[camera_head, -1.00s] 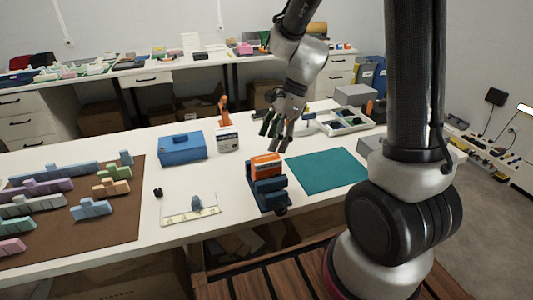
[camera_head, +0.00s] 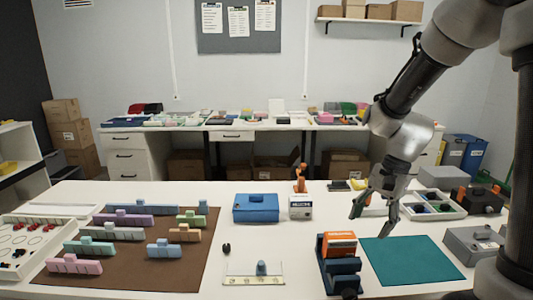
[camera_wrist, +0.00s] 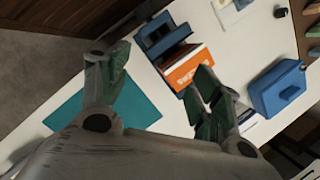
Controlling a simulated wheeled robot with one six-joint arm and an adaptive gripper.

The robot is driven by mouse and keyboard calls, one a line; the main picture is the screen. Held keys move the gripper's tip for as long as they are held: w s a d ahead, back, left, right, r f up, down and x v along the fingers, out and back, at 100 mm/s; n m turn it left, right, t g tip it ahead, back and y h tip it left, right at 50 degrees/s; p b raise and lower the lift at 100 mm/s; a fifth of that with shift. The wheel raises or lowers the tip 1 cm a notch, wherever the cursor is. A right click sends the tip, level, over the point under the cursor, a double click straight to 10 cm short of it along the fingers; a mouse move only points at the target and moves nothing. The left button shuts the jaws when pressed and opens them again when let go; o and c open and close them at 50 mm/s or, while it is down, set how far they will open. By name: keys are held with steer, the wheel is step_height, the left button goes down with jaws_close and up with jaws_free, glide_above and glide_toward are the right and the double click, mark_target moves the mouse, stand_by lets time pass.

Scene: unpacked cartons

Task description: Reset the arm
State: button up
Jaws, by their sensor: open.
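My gripper (camera_head: 375,212) hangs from my raised arm above the right half of the white table, fingers pointing down. It is open and empty. In the wrist view my gripper (camera_wrist: 160,92) shows its two green-padded fingers spread apart with nothing between them. The dark blue holder with an orange-and-white box (camera_head: 340,244) stands on the table, left of and below the gripper in the head view. The box also shows in the wrist view (camera_wrist: 190,68). The teal mat (camera_head: 412,261) lies bare to the right of the holder.
A blue toolbox (camera_head: 256,208) and a white box (camera_head: 300,208) stand mid-table. A brown mat (camera_head: 190,262) with pastel blocks lies at left. A divided grey tray (camera_head: 433,207) and a grey box (camera_head: 473,244) stand at right. The strip in front of the toolbox is mostly clear.

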steer(key=s+d+r+n+t+h, duration=0.1)
steer(key=s+d+r+n+t, duration=0.1)
steer(key=s+d+r+n, duration=0.2)
steer(key=s+d+r+n+t+h, duration=0.2)
steer(key=s+d+r+n, duration=0.3)
steer(key=s+r, duration=0.5)
steer(key=shift+s+n+t, duration=0.4)
steer(key=shift+n+t, duration=0.1)
steer(key=shift+t, duration=0.3)
